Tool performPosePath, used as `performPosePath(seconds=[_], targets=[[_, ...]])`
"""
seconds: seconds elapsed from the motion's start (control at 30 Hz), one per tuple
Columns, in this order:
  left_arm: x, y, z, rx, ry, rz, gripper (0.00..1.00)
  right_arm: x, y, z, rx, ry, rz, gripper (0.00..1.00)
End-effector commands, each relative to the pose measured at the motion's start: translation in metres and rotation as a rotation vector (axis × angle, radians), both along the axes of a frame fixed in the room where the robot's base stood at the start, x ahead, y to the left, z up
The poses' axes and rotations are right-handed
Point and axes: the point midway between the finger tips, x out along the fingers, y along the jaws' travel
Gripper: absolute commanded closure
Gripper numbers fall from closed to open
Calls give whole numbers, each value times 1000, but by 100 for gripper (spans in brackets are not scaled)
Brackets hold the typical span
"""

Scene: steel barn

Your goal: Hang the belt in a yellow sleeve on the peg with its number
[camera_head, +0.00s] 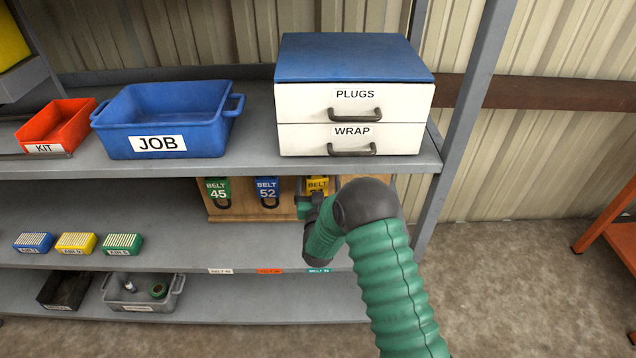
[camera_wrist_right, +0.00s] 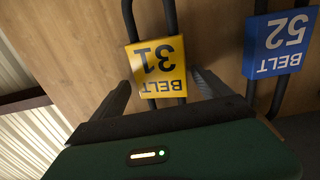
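The belt in a yellow sleeve marked BELT 31 (camera_head: 317,186) hangs against a wooden board under the top shelf. It also shows upside down in the right wrist view (camera_wrist_right: 158,68), its dark strands above and below the sleeve. My right gripper (camera_head: 308,205) is at this belt and partly covers it. In the wrist view my right gripper (camera_wrist_right: 162,82) is open, with one finger on each side of the sleeve's lower part. A green-sleeved BELT 45 (camera_head: 217,193) and a blue-sleeved BELT 52 (camera_head: 267,190) hang to the left. The pegs are not clearly visible. My left gripper is out of view.
The top shelf holds an orange KIT bin (camera_head: 58,125), a blue JOB bin (camera_head: 165,118) and a PLUGS/WRAP drawer unit (camera_head: 352,100). Small blue, yellow and green boxes stand on the middle shelf (camera_head: 170,237). A shelf post (camera_head: 465,110) rises right of my arm.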

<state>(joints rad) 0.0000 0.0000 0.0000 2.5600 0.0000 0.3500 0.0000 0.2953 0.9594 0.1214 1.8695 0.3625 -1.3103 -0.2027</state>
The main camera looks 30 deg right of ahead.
Motion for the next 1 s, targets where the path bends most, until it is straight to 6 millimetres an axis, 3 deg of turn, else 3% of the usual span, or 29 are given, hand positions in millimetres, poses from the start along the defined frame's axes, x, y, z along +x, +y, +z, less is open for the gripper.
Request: performPosePath(seconds=[0.23,0.37,0.8,1.0], targets=[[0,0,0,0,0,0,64,-1,1,-1,1,2,0,12],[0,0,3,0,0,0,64,-12,9,0,1,4,2,12],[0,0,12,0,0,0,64,-113,75,-2,0,6,3,12],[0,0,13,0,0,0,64,-138,90,-2,1,3,1,12]])
